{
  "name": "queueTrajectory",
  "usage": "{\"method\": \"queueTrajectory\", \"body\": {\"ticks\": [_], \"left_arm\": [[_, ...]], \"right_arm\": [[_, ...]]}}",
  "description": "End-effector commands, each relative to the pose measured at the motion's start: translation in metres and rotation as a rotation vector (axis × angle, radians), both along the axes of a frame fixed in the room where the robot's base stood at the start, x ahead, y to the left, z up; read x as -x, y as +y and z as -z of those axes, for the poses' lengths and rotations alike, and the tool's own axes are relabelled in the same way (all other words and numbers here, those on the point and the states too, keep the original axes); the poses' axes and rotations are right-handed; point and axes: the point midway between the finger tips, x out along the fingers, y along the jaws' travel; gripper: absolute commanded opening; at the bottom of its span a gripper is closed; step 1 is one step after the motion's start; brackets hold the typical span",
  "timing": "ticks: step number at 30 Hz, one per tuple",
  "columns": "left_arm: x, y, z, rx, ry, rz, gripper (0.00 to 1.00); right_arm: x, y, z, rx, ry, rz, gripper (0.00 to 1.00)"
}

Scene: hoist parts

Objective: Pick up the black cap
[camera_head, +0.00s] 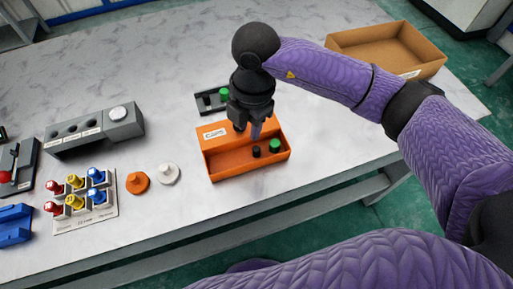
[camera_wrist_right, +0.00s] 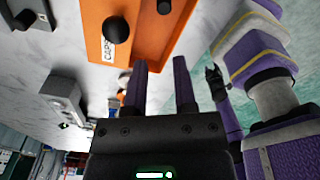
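An orange box (camera_head: 222,172) with a white CAPS label stands near the table's front edge. A small black cap (camera_head: 257,152) sits inside it, left of a green cap (camera_head: 275,146). My right gripper (camera_head: 256,132) is above the box, pointing down, behind the black cap. In the right wrist view its two purple fingers (camera_wrist_right: 160,75) are apart with nothing between them. That view shows a round black knob (camera_wrist_right: 117,30) beside the label and a dark piece (camera_wrist_right: 163,6) at the top edge. A small dark shape at the right may be my left gripper (camera_wrist_right: 213,78); its fingers are unclear.
A dark tray with a green piece (camera_head: 224,94) lies behind the box. White (camera_head: 168,174) and orange (camera_head: 137,182) discs lie to its left, then a board of coloured plugs (camera_head: 85,215) and a grey block (camera_head: 95,132). An open cardboard box (camera_head: 385,50) stands back right.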

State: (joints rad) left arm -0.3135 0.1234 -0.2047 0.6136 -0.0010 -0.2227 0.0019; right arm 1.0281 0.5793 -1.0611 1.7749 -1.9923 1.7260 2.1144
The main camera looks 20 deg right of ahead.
Motion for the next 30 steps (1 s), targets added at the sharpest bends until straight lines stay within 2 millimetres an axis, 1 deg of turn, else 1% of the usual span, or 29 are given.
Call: {"method": "queueTrajectory", "body": {"ticks": [1, 3, 5, 8, 9, 13, 18, 20, 24, 25, 26, 27, 29, 30], "left_arm": [[0.002, 0.0, 0.001, 0.0, 0.003, 0.0, 0.59], [0.004, 0.0, 0.003, 0.0, 0.008, 0.001, 0.59], [0.007, 0.0, 0.007, -0.001, 0.013, 0.001, 0.59], [0.011, 0.002, 0.016, -0.004, 0.024, 0.001, 0.59], [0.012, 0.003, 0.018, -0.006, 0.029, 0.002, 0.59], [0.015, 0.01, 0.026, -0.017, 0.036, 0.003, 0.59], [0.019, 0.016, 0.039, -0.029, 0.049, 0.001, 0.59], [0.019, 0.018, 0.039, -0.032, 0.05, 0.0, 0.59], [0.019, 0.021, 0.037, -0.037, 0.049, 0.002, 0.59], [0.019, 0.022, 0.037, -0.037, 0.049, 0.002, 0.59], [0.018, 0.022, 0.037, -0.038, 0.049, 0.002, 0.59], [0.018, 0.023, 0.037, -0.039, 0.048, 0.003, 0.59], [0.018, 0.023, 0.037, -0.039, 0.048, 0.003, 0.59], [0.018, 0.023, 0.037, -0.039, 0.048, 0.004, 0.59]], "right_arm": [[-0.004, -0.011, -0.001, 0.057, -0.009, 0.034, 0.34], [-0.005, -0.017, 0.005, 0.093, -0.009, 0.056, 0.34], [-0.005, -0.018, 0.015, 0.095, -0.007, 0.057, 0.34], [-0.004, -0.017, 0.037, 0.091, -0.005, 0.056, 0.34], [-0.004, -0.017, 0.045, 0.09, -0.005, 0.055, 0.34], [-0.003, -0.016, 0.064, 0.088, -0.006, 0.051, 0.34], [-0.002, -0.016, 0.097, 0.087, -0.005, 0.051, 0.34], [-0.002, -0.015, 0.099, 0.086, -0.007, 0.051, 0.34], [-0.002, -0.015, 0.096, 0.085, -0.009, 0.05, 0.34], [-0.002, -0.015, 0.096, 0.085, -0.009, 0.05, 0.3], [-0.002, -0.015, 0.096, 0.085, -0.009, 0.05, 0.24], [-0.002, -0.015, 0.096, 0.085, -0.009, 0.05, 0.15], [-0.002, -0.015, 0.096, 0.084, -0.008, 0.05, 0.02], [-0.002, -0.015, 0.096, 0.084, -0.008, 0.05, 0.0]]}}
